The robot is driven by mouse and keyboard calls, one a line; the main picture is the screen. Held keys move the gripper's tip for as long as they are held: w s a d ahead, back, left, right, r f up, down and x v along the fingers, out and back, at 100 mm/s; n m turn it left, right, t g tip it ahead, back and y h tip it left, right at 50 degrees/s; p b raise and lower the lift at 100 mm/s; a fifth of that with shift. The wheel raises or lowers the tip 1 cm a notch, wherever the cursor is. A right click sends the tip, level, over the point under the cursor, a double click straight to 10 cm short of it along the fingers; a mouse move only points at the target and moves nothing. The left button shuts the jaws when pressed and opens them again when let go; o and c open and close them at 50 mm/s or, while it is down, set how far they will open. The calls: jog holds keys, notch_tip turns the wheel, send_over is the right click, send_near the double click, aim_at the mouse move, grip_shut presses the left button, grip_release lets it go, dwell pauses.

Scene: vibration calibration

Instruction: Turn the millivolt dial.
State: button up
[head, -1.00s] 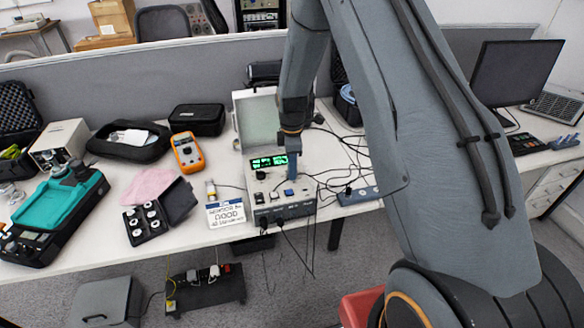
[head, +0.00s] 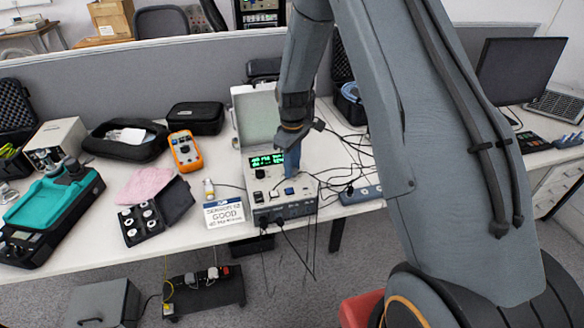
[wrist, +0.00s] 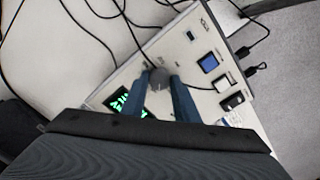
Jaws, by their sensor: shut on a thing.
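The calibrator (head: 303,207) is a light box with an open lid on the table, at the middle of the head view. Its green display (head: 267,160) is lit; in the wrist view the display (wrist: 122,98) is partly covered. The millivolt dial (wrist: 157,77) is a dark grey round knob on the panel beside the display. My gripper (head: 291,172) reaches down to the panel from above. In the wrist view its blue fingers (wrist: 161,88) sit on both sides of the dial and are shut on it. In the head view the fingers hide the dial.
A blue square switch (wrist: 208,63) and a black knob (head: 260,173) are on the same panel. Black cables (head: 345,165) lie right of the box. A sign (head: 224,212), an orange multimeter (head: 185,150) and a black case (head: 143,226) stand to its left.

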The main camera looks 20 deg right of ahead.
jog(key=m+b, duration=0.1)
jog(key=m, duration=0.5)
jog(key=m+b, duration=0.1)
jog(key=m, duration=0.5)
jog(key=shift+m, duration=0.4)
jog(key=m+b, duration=0.1)
jog(key=m, duration=1)
jog(key=shift+m, duration=0.4)
jog(key=o, duration=1.1)
jog(key=shift+c, duration=0.2)
